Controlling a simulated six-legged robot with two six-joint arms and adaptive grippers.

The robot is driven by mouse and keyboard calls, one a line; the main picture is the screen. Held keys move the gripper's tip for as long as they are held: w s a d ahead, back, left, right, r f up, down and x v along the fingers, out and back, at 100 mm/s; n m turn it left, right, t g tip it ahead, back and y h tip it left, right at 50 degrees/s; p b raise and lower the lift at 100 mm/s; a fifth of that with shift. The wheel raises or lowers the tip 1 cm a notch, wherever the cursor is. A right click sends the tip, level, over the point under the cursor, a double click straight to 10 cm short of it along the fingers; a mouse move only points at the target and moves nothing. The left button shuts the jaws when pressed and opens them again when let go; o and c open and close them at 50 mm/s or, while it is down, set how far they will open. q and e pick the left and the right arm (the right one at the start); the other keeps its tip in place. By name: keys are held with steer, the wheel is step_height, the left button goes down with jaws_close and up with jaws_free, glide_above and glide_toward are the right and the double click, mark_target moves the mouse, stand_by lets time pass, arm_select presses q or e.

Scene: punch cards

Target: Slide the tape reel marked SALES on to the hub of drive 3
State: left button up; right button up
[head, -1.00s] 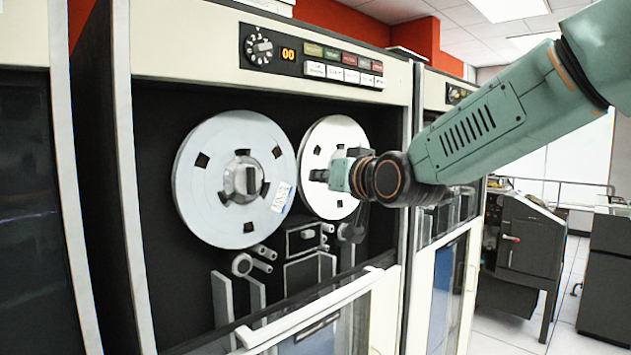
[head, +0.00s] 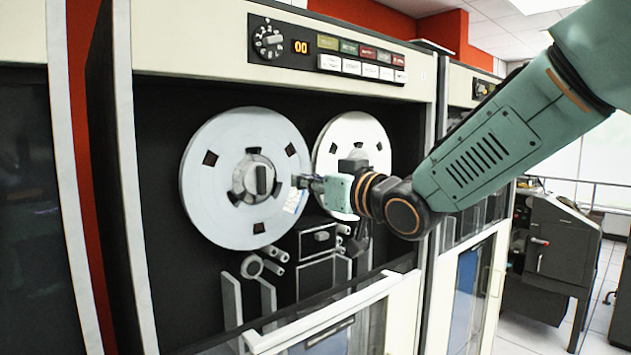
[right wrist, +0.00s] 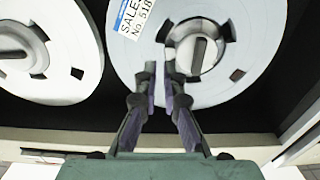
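The SALES tape reel (head: 212,185) is a pale grey disc on the left side of the drive. Its white and blue label reads SALES in the right wrist view, where the reel (right wrist: 265,35) fills the right. The reel sits around the hub (head: 256,180), whose knob shows through its centre; I cannot tell whether it is fully seated. My right gripper (head: 306,184) is in front of the reel's right part, overlapping the label's edge. My left gripper is not in view.
A second reel (head: 340,145) is mounted to the right, partly behind my right arm. Tape guides (head: 262,265) sit below. A glass door with a white top rail (head: 320,315) stands low in front. The control panel (head: 330,50) shows 00. No drive number is readable.

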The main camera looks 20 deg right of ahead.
mark_target(281, 174)
steer(key=shift+x, duration=2.15)
steer(key=shift+s+d, duration=0.1)
steer(key=shift+d, duration=0.35)
steer(key=shift+w+a+p, duration=0.45)
steer(key=shift+w, duration=0.1)
steer(key=shift+w+d, duration=0.1)
steer(key=shift+w, duration=0.1)
steer(key=shift+w, duration=0.1)
steer(key=shift+w+a+p, duration=0.25)
steer(key=shift+w+p, duration=0.05)
steer(key=shift+p, duration=0.05)
steer(key=shift+r, duration=0.1)
